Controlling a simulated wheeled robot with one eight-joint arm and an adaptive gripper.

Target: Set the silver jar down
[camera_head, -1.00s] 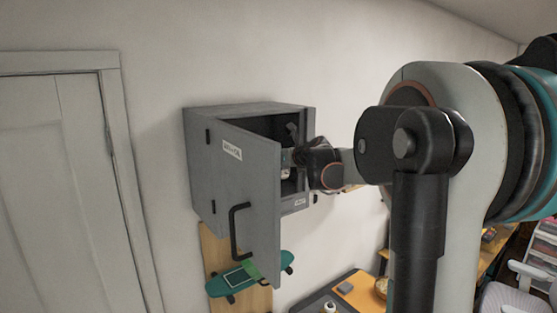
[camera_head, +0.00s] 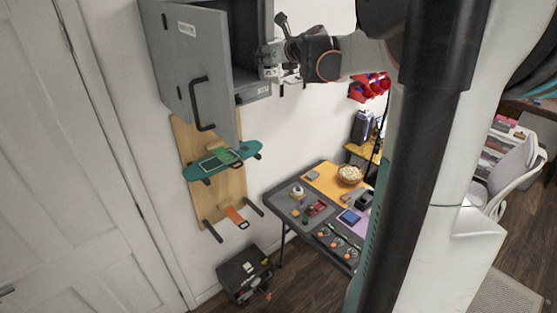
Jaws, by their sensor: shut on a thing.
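My gripper (camera_head: 268,57) is at the right side of the open grey wall cabinet (camera_head: 187,62), in front of its opening. It is shut on a small pale, silvery thing, which I take to be the silver jar (camera_head: 271,73). The jar is small in view and partly hidden by the fingers. I cannot make out its full outline or whether it is upright. The cabinet door with its black handle (camera_head: 202,104) stands open to the left.
Below right is a dark table (camera_head: 283,204) with an orange mat, a bowl (camera_head: 350,174) and several small items. A teal skateboard (camera_head: 222,160) hangs on a wooden board under the cabinet. A black box (camera_head: 243,272) stands on the floor. My arm hides much of the right.

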